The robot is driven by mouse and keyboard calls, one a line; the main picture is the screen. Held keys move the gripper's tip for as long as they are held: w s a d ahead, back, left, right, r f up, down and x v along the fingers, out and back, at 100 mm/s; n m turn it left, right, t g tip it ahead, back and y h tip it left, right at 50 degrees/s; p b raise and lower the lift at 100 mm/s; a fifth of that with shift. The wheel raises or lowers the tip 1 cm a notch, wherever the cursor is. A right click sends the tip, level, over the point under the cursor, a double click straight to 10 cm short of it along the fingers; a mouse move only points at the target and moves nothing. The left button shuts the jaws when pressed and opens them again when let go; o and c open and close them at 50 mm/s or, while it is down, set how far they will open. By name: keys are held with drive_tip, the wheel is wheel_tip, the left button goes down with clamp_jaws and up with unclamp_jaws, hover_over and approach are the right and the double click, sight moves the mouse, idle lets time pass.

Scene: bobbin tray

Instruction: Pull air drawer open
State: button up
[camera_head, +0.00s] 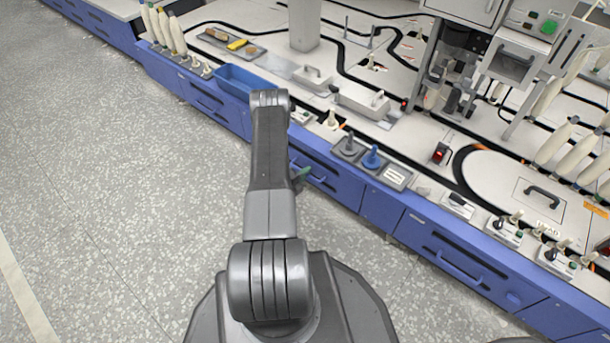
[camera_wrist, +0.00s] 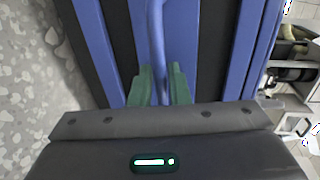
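A blue drawer (camera_head: 345,189) sits in the blue cabinet front beside my arm, and its front looks flush with the cabinet. Its blue bar handle (camera_wrist: 157,38) runs down the middle of the wrist view and passes between the green fingers of my gripper (camera_wrist: 160,84). One finger stands on each side of the handle, very close to it. I cannot tell whether the fingers touch the bar. In the head view my gripper (camera_head: 300,177) is mostly hidden behind my arm, with a green fingertip showing near the handle. No readable label marks this drawer as the air drawer.
Another drawer with a blue handle (camera_head: 459,266) is to the right. A blue tray (camera_head: 243,84), grey and blue knobs (camera_head: 371,158), and several white bobbins stand on the worktop (camera_head: 265,24). The speckled floor (camera_head: 110,190) on the left is clear.

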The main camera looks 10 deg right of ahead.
drive_tip(key=shift+w+d, duration=0.15)
drive_tip(key=shift+c, duration=0.5)
clamp_jaws()
